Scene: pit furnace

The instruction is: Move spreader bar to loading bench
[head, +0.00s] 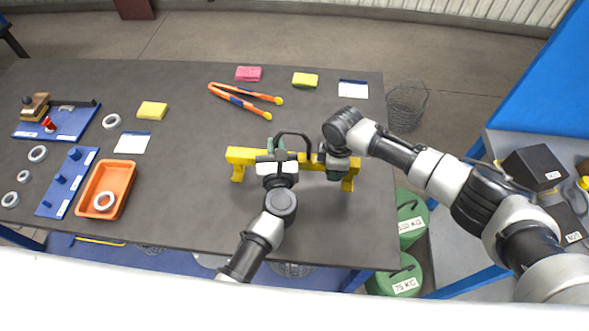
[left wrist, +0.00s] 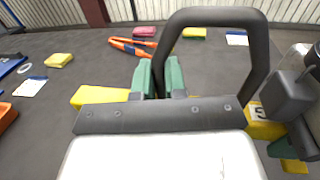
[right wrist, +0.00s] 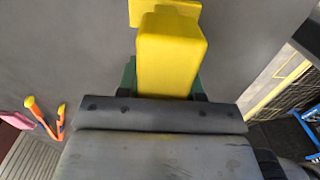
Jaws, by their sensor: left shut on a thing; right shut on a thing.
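The yellow spreader bar (head: 240,157) lies level over the dark bench top (head: 190,180) in the head view, with a yellow foot hanging down at each end and a black bow at its middle. The bar's yellow end fills the middle of the right wrist view (right wrist: 170,55). I cannot tell whether its feet touch the bench.
Orange tongs (head: 245,98), a pink sponge (head: 248,73) and yellow sponges (head: 305,80) lie behind the bar. An orange tray (head: 107,190) and a blue peg board (head: 68,182) are at left. A wire basket (head: 407,107) and green weights (head: 408,215) stand beyond the right edge.

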